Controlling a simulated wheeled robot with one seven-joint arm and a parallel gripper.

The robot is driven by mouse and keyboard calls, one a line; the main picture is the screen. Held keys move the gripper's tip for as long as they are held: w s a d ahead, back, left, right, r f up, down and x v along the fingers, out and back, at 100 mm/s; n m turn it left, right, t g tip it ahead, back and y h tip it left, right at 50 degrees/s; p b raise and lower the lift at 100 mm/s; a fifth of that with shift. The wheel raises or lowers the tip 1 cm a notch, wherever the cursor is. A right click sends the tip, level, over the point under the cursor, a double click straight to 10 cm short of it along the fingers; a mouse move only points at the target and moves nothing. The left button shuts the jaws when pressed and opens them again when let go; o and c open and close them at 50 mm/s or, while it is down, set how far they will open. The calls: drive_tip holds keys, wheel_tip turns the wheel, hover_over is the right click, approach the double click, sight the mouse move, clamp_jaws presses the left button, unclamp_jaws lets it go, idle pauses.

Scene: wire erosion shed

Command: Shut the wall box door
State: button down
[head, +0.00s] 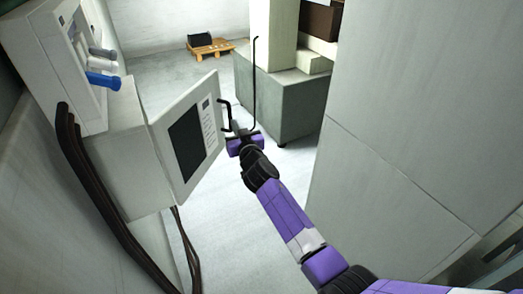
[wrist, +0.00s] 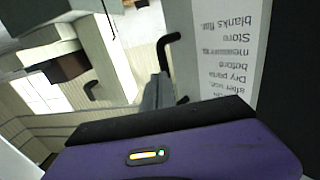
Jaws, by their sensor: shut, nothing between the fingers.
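The wall box (head: 122,175) is a pale box on the left wall in the head view. Its door (head: 207,150) stands open, swung out into the room, with a dark panel and a printed label on the face I see. A black bar handle (head: 224,114) sits at the door's free edge. My gripper (head: 238,134) is shut and empty, just beside that edge, near the handle's lower end. In the wrist view, the grey fingers (wrist: 157,93) are close to the handle (wrist: 164,48) and left of the label (wrist: 236,45). I cannot tell whether they touch the door.
A white control box (head: 60,65) with blue and grey knobs is above the wall box. Dark cables (head: 92,185) hang along the wall. A grey cabinet (head: 275,105) stands behind my gripper, and a large grey panel (head: 420,100) fills the right.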

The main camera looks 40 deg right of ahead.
drive_tip(key=w+a+n+y+b, duration=0.1)
drive_tip(key=w+a+b, duration=0.5)
drive_tip(key=w+b, duration=0.4)
drive_tip(key=w+a+n+t+y+b, duration=0.1)
drive_tip(key=w+a+y+b, duration=0.1)
drive_tip(key=w+a+b, duration=0.4)
drive_tip(key=shift+w+a+b, duration=0.4)
drive_tip(key=shift+w+b, duration=1.65)
drive_tip(key=shift+w, duration=0.05)
